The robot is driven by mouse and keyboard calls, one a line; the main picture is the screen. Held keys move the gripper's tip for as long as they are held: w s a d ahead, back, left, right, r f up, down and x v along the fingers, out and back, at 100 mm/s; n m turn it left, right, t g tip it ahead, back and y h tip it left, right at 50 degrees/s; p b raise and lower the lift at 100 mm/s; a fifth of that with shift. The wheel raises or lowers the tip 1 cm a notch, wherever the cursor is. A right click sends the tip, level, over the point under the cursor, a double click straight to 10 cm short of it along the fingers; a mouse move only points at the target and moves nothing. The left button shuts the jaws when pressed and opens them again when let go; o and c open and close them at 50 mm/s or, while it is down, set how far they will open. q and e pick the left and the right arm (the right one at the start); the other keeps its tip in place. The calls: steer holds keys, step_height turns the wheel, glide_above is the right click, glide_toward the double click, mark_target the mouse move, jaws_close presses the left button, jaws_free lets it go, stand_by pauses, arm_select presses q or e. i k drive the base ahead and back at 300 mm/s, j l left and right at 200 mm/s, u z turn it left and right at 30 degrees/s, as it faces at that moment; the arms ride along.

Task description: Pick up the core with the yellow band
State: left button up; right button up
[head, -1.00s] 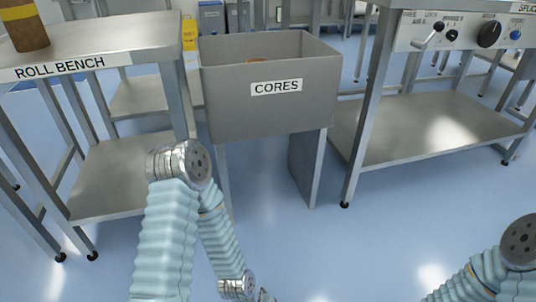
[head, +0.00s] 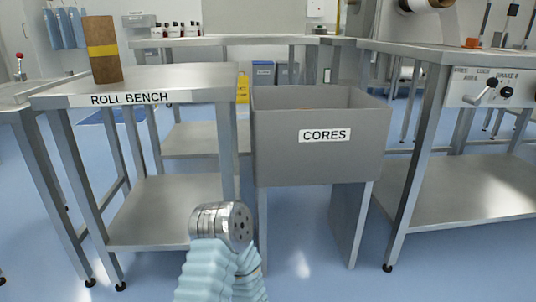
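The core with the yellow band (head: 104,66) is a brown cylinder standing upright on the roll bench (head: 190,78), near its left side. The yellow band runs around its middle. Part of my own arm, in a light blue sleeve with a metal joint, shows at the bottom centre, well below and to the right of the core. Neither gripper shows in the head view. Nothing touches the core except the bench top.
A grey bin labelled CORES (head: 320,160) stands right of the roll bench, its inside mostly hidden. A machine table (head: 470,195) with a crank and knobs is at the right. Another metal table (head: 12,95) is at the far left. The bench top around the core is clear.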

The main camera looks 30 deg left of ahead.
mark_target(99, 32)
steer(key=u, duration=2)
steer(key=j+z, duration=0.15)
steer(key=j, duration=0.25)
steer(key=i+j+z, duration=0.15)
steer(key=j, duration=0.25)
